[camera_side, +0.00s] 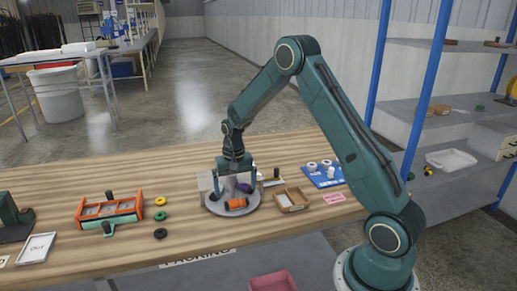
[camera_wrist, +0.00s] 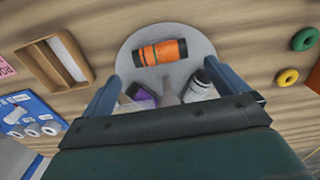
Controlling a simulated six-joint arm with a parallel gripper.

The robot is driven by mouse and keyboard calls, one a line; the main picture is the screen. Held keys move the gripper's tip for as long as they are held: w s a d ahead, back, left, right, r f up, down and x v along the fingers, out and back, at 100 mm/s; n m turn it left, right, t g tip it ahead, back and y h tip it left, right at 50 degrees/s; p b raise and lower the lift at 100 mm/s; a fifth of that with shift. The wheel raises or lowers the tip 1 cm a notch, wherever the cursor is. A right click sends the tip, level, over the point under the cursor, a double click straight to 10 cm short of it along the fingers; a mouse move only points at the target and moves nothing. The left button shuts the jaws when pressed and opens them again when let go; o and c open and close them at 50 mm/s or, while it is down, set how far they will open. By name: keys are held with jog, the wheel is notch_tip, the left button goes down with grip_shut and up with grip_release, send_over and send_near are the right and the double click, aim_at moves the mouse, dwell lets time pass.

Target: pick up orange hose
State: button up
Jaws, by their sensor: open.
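The orange hose (camera_side: 237,203) is a short orange cylinder with dark ends. It lies on its side near the front of a round grey plate (camera_side: 221,213) on the wooden table. In the wrist view the orange hose (camera_wrist: 160,52) lies across the plate (camera_wrist: 128,66), beyond my fingertips. My gripper (camera_side: 234,184) is above the plate, pointing down, its fingers spread wide. In the wrist view my gripper (camera_wrist: 162,77) shows nothing held between the fingers. A purple piece (camera_wrist: 141,95) and white and grey pieces (camera_wrist: 199,84) are between or near the fingers, partly hidden by my gripper.
A brown tray (camera_side: 291,199) and a blue board with white rolls (camera_side: 322,173) are right of the plate. Green, yellow and black rings (camera_side: 160,215) and an orange frame (camera_side: 109,211) are to the left. Bare table lies between the rings and the plate.

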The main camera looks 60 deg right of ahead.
jog(key=shift+f, duration=2.2)
jog(key=c, duration=1.1)
jog(key=shift+o, duration=0.2)
jog(key=shift+r, duration=0.15)
notch_tip(320, 180, up, 20)
